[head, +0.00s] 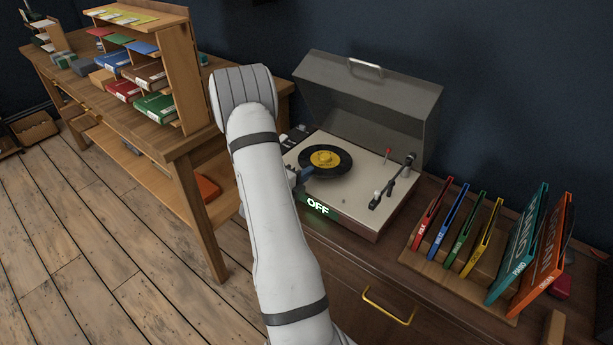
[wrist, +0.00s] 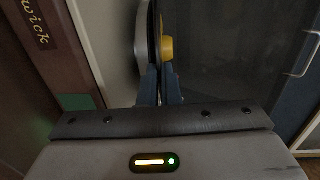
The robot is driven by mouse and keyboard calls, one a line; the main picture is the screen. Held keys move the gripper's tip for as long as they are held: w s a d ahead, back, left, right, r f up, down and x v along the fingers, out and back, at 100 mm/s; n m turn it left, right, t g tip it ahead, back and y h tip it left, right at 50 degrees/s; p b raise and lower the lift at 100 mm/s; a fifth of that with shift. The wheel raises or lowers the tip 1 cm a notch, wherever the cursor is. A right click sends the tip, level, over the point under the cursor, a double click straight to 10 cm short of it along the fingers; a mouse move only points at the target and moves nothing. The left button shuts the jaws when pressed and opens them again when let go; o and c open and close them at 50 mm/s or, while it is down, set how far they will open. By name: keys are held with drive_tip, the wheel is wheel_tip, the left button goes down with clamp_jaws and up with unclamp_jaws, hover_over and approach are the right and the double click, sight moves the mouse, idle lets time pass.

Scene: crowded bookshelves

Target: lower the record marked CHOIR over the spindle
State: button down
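A black record with a yellow label (head: 325,159) lies flat at the turntable (head: 363,200), over its platter, in the head view. Its label is too small to read. In the wrist view the record (wrist: 154,30) shows edge-on with a yellow raised middle (wrist: 167,48), close beside the pale platter edge (wrist: 141,40). I cannot tell whether it touches the platter. My gripper's blue fingers (head: 303,177) are at the record's near left rim. In the wrist view the fingers (wrist: 160,82) are nearly closed, one on each side of the rim. The spindle is hidden.
The turntable's grey lid (head: 370,95) stands open behind. The tonearm (head: 393,183) is at the right, clear of the record. A wooden rack (head: 455,280) of coloured sleeves stands right, and a bookshelf desk (head: 150,125) left.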

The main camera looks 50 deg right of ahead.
drive_tip(key=shift+r+b, duration=0.65)
drive_tip(key=shift+r, duration=0.5)
idle(0.8)
drive_tip(key=shift+r, duration=0.2)
drive_tip(key=shift+r, duration=0.2)
drive_tip(key=shift+r+b, duration=0.25)
drive_tip(key=shift+b, duration=0.05)
drive_tip(key=shift+r, duration=0.15)
idle(0.4)
wheel_tip(320, 180, up, 4)
drive_tip(key=shift+f+p, duration=0.15)
drive_tip(key=shift+p, duration=0.25)
idle(0.4)
